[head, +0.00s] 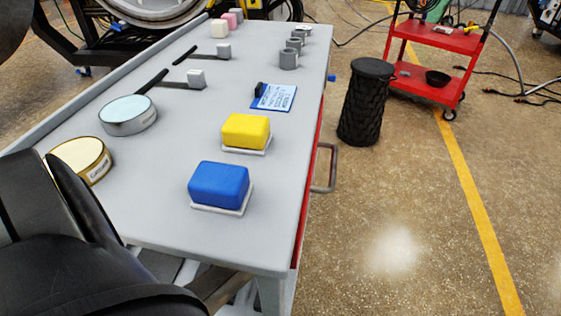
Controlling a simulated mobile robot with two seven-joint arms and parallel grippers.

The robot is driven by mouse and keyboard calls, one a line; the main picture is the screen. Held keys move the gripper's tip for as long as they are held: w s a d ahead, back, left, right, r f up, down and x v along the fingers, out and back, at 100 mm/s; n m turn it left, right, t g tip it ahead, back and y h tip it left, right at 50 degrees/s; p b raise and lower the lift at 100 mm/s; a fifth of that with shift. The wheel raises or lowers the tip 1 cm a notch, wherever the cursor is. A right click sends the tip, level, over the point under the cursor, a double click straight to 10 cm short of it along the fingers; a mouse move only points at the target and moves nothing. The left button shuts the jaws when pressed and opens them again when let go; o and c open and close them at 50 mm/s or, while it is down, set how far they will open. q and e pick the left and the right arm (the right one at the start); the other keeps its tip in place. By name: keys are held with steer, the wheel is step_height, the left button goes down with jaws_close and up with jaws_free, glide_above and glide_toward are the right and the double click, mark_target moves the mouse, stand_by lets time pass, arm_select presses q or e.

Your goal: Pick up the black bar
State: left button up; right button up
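Two dark bar-like pieces lie on the grey workbench (165,205), toward its left side. The nearer black bar (151,81) lies slanted, with a grey strip and a small pale grey block (196,78) at its right. The farther, smaller black bar (185,55) has another grey block (222,51) at its right end. Nothing is holding either bar. A black link of my arm fills the lower left corner, over the bench's near left edge. I cannot make out the fingers of either gripper.
A blue block (218,184) and a yellow block (246,131) sit on white bases. Two round tins (128,114) (80,158) stand at left. Grey cylinders (289,59) stand farther back. A black stool (367,100) and red cart (437,65) are right of the bench.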

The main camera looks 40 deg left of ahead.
arm_select(q)
jaws_close()
stand_by(0.6)
stand_by(0.8)
steer(key=shift+r, duration=0.1)
